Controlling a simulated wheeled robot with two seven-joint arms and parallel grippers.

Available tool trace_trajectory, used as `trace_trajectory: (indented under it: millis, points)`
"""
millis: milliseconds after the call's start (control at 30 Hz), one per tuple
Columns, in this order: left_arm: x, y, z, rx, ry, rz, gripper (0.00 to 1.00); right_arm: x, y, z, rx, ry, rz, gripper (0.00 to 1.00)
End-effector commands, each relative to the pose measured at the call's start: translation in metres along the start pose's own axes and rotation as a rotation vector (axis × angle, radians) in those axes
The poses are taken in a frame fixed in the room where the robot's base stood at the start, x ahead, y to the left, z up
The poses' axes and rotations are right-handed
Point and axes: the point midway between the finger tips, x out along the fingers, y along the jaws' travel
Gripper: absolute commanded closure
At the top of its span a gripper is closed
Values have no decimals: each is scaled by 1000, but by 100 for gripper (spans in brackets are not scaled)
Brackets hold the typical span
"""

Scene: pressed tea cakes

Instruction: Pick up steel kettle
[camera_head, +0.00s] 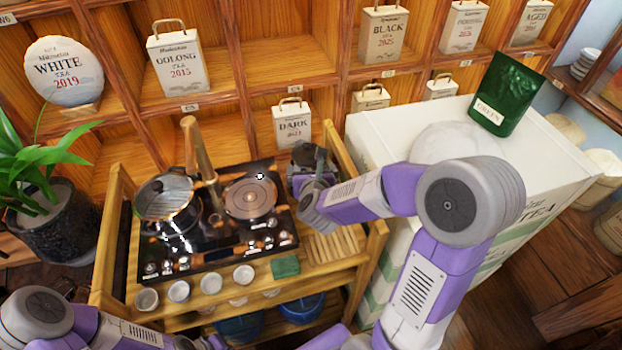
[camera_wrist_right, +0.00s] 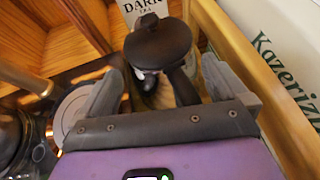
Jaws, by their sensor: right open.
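A dark grey kettle with a round knobbed lid (camera_wrist_right: 158,45) stands at the right end of the tea stand, under the DARK tea box. It fits the steel kettle best. In the head view the kettle (camera_head: 314,158) is partly hidden by my right gripper (camera_head: 306,183). In the wrist view my right gripper (camera_wrist_right: 168,90) is open, its fingers apart on either side of the kettle's lower part. I cannot tell whether they touch it. My left arm comes in at the bottom left of the head view; its gripper (camera_head: 212,343) is mostly cut off by the edge.
A shiny lidded pot (camera_head: 168,205) and a round hob plate (camera_head: 250,198) sit on the black tea stove. Several small white cups (camera_head: 179,291) and a green cloth (camera_head: 285,266) lie in front. A large white tea box (camera_head: 372,128) stands close right; shelves stand behind.

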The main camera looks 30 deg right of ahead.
Motion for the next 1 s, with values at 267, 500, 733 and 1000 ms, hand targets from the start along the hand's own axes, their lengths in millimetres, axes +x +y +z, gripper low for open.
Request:
trace_trajectory:
  millis: [267, 500, 733, 1000]
  points:
    - [4, -1, 0, 0, 1, 0, 100, 27, 0, -1, 0, 0, -1, 0]
    - [4, -1, 0, 0, 1, 0, 100, 26, 0, -1, -1, 0, 0, 9]
    - [4, -1, 0, 0, 1, 0, 100, 26, 0, -1, 0, 0, 0, 44]
    - [4, -1, 0, 0, 1, 0, 100, 26, 0, -1, 0, 1, 0, 86]
